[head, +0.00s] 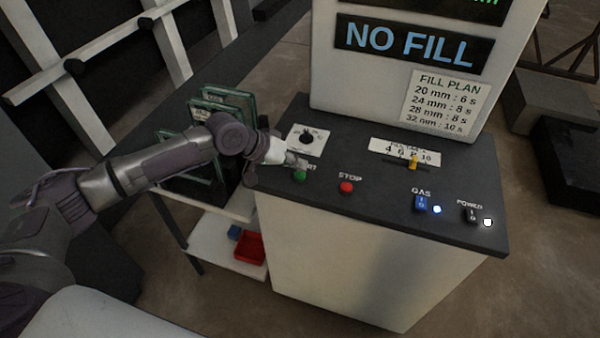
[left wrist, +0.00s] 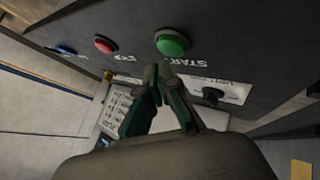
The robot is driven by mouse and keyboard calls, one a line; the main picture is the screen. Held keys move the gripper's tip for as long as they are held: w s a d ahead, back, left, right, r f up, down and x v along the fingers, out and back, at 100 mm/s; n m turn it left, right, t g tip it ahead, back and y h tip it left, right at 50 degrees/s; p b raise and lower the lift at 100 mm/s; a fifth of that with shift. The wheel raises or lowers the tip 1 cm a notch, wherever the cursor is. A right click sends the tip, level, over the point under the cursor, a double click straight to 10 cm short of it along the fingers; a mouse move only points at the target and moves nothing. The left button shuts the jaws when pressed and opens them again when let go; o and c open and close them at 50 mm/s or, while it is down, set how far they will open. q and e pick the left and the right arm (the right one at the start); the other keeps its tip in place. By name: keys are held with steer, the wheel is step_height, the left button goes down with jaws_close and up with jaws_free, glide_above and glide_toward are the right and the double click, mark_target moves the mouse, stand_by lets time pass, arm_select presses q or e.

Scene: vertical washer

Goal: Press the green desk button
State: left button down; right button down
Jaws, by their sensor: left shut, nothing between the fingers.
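The green button (head: 300,175) sits on the dark desk top, at its left front, by the START label partly hidden by my gripper. My left gripper (head: 299,163) is shut and empty, its tips just behind the green button in the head view. In the left wrist view the green button (left wrist: 172,42) is just beyond the shut fingertips (left wrist: 163,68). I cannot tell whether they touch. My right gripper is in neither view.
A red STOP button (head: 346,187) is to the right of the green one. Further right are a blue GAS switch (head: 420,203) and a POWER switch (head: 471,214). A black knob (head: 306,138) and a yellow slider (head: 413,161) lie behind. A sign housing (head: 330,75) stands at the back.

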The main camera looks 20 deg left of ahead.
mark_target(297, 174)
arm_select(q)
steer(key=shift+f, duration=0.35)
steer(key=shift+f, duration=0.55)
stand_by(0.8)
steer(key=shift+r+p, duration=0.95)
step_height(297, 174, up, 5)
steer(key=p, duration=0.5)
steer(key=shift+r, duration=0.1)
